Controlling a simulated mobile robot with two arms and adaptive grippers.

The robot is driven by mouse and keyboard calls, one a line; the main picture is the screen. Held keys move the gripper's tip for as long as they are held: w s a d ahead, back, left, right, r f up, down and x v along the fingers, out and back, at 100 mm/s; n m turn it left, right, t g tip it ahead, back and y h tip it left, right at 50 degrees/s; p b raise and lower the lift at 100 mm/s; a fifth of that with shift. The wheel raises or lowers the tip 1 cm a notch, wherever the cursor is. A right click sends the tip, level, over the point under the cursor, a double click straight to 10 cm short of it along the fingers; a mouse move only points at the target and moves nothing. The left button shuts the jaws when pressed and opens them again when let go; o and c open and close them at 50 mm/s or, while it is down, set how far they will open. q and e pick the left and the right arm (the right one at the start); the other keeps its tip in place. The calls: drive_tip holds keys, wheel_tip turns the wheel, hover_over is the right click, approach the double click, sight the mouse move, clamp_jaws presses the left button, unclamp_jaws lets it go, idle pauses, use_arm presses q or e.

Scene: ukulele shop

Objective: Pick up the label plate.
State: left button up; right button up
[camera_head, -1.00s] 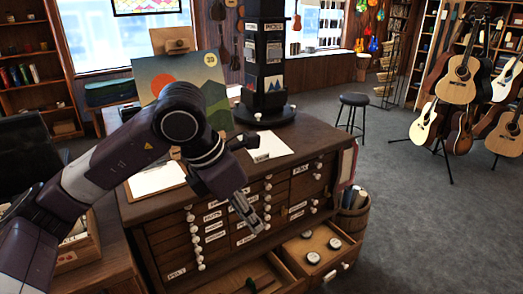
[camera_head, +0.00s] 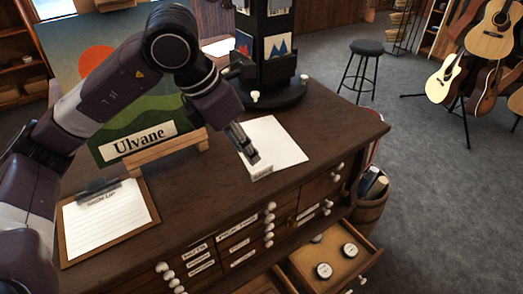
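The label plate (camera_head: 262,173) is a small pale strip with dark lettering too small to read. It is at the front-left corner of a white sheet (camera_head: 275,143) on top of the dark wooden drawer cabinet (camera_head: 335,125). My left gripper (camera_head: 252,158) points down with its fingertips right by the plate's upper edge. I cannot tell whether they touch it, or whether the fingers, seen close together from the side, are open or shut. My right gripper is not in view.
A dark display tower (camera_head: 266,50) stands behind the sheet. An open drawer (camera_head: 335,258) holds round tins. The cabinet top right of the sheet is clear.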

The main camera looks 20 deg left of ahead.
sight(261, 168)
use_arm(q)
drive_tip(key=shift+s+d+f+p, duration=0.1)
drive_tip(key=shift+d+f+p, duration=0.3)
drive_tip(key=shift+f, duration=0.25)
drive_tip(key=shift+d+f+p, duration=0.3)
drive_tip(key=shift+f+p, duration=0.05)
drive_tip(key=shift+f, duration=0.25)
drive_tip(key=x, duration=0.1)
drive_tip(key=p+x, duration=0.1)
drive_tip(key=x, duration=0.1)
drive_tip(key=shift+w+d+r, duration=0.15)
drive_tip(key=shift+w, duration=0.05)
drive_tip(key=shift+p+x, duration=0.3)
drive_tip(key=shift+x, duration=0.55)
drive_tip(key=shift+w, duration=0.1)
drive_tip(key=shift+c, duration=0.5)
clamp_jaws()
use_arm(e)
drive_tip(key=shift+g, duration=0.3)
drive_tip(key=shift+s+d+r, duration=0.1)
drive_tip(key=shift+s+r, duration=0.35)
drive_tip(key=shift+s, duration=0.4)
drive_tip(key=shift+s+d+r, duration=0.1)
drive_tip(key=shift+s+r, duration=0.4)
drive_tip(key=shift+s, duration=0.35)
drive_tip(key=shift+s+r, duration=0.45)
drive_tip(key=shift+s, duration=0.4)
